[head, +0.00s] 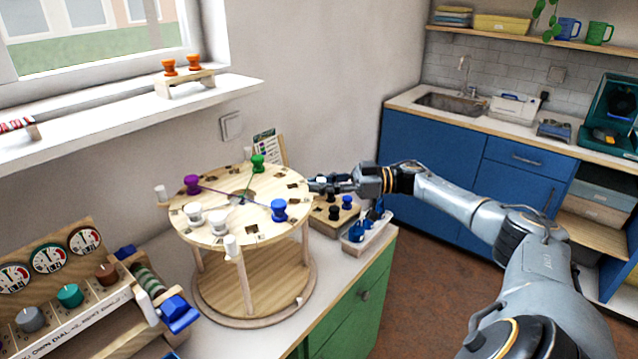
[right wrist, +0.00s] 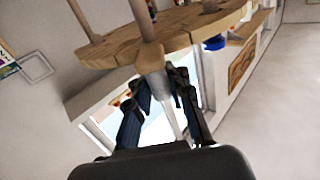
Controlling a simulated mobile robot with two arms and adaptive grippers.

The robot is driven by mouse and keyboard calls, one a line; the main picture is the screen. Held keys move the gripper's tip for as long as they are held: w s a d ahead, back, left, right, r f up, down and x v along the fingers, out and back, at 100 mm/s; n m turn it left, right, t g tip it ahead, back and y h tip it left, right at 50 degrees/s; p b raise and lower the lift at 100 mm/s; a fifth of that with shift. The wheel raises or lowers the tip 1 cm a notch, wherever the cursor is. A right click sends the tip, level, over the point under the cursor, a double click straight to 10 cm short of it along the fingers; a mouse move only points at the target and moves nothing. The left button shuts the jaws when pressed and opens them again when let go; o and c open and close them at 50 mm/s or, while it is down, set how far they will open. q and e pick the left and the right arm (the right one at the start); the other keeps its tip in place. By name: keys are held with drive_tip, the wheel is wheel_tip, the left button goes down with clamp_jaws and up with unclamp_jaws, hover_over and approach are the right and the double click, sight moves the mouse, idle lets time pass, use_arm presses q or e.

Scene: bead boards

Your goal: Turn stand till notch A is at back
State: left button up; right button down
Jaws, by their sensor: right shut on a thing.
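The stand (head: 240,262) is a round two-tier wooden turntable with pegs on its top disc (head: 180,215). Purple (head: 192,184), green (head: 257,162), blue (head: 279,209) and white pegs (head: 192,212) stand on the disc. Small dark marks or notches lie near the rim, but their letters are too small to read, so I cannot tell which is notch A. White handles (head: 230,246) stick out around the rim. My right gripper (head: 322,185) is at the disc's right side, shut on a pale handle (right wrist: 152,62) at the rim. My left gripper is not in view.
A tray with dark and blue pegs (head: 346,202) and a white bin (head: 368,238) stand close under my right gripper. A dial panel (head: 70,290) and blue-handled device (head: 178,312) crowd the left front. The window ledge (head: 130,110) is behind.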

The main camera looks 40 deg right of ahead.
drive_tip(key=shift+d+f, duration=0.1)
drive_tip(key=c, duration=1.6)
unclamp_jaws()
drive_tip(key=o, duration=0.4)
drive_tip(key=shift+s+d, duration=0.1)
drive_tip(key=shift+d, duration=0.05)
drive_tip(key=v, duration=1.2)
